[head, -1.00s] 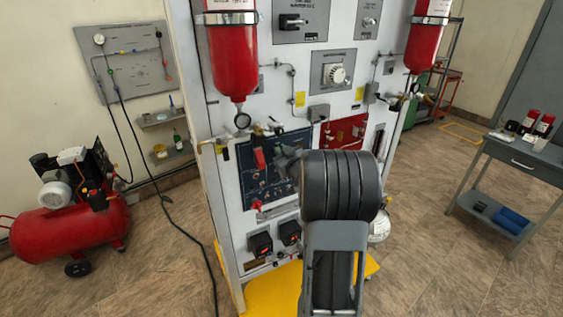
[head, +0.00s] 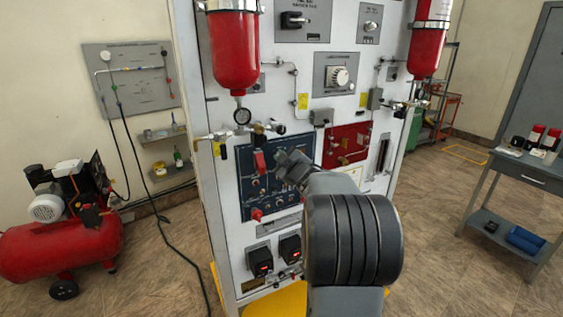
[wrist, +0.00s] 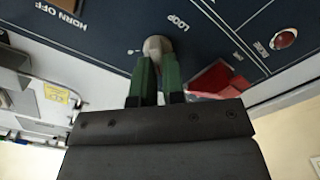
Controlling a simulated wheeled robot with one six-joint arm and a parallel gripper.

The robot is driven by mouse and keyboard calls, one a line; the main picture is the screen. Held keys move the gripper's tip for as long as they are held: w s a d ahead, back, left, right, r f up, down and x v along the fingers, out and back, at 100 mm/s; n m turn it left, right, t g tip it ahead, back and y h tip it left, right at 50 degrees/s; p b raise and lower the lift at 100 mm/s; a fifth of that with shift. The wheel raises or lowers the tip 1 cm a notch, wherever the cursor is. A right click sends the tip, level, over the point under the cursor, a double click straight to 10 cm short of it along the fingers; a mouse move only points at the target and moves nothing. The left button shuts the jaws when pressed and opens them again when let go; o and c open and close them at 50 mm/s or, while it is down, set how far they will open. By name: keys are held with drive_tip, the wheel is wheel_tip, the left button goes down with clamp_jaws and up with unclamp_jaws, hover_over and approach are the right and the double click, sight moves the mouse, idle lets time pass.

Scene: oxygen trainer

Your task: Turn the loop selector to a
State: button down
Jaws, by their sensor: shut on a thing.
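The loop selector (wrist: 157,44) is a small pale, rounded knob on a dark blue panel, beside the printed word LOOP in the wrist view. My gripper (wrist: 157,70) has its two green fingers closed on the knob's sides. A small mark is printed left of the knob, too small to read surely. In the head view my gripper (head: 284,162) reaches the dark blue panel (head: 250,200), and it hides the knob there. The knob's pointer direction cannot be told.
A red switch (head: 259,161) sits left of my gripper on the panel. A red lamp (wrist: 284,38) and a HORN OFF label (wrist: 68,14) are near in the wrist view. A red panel (head: 343,142) lies to the right. Red cylinders (head: 234,55) hang above.

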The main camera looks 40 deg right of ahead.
idle(0.3)
drive_tip(key=c, duration=1.2)
unclamp_jaws()
drive_tip(key=s+a+b, duration=0.1)
drive_tip(key=s+a, duration=0.1)
drive_tip(key=s, duration=1.1)
drive_tip(key=shift+s, duration=0.35)
